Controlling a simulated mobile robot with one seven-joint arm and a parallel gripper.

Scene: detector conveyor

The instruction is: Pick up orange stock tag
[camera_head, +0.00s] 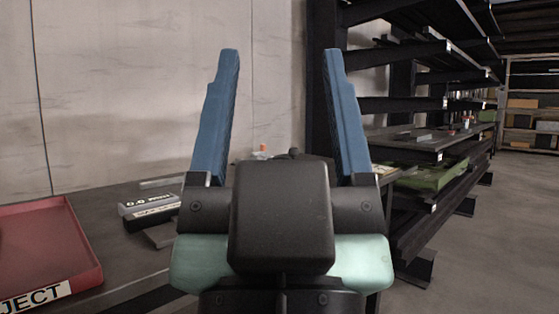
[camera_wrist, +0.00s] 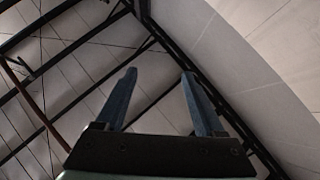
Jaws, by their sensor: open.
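My gripper (camera_head: 281,52) points upward in the middle of the head view, its two blue fingers wide apart with nothing between them. In the wrist view my gripper (camera_wrist: 159,73) is also open and empty, against the ceiling and wall. A small orange item (camera_head: 263,147) shows between the fingers in the head view, far behind them on the dark table; it is too small to tell whether it is the stock tag. My gripper is well apart from it, and my wrist hides part of the table there.
A red tray (camera_head: 40,245) labelled "JECT" sits on the dark table (camera_head: 120,195) at the left. A device with a display (camera_head: 150,203) stands right of it. Dark shelving (camera_head: 400,105) with several items stands at the right. Open floor (camera_head: 490,240) lies at the far right.

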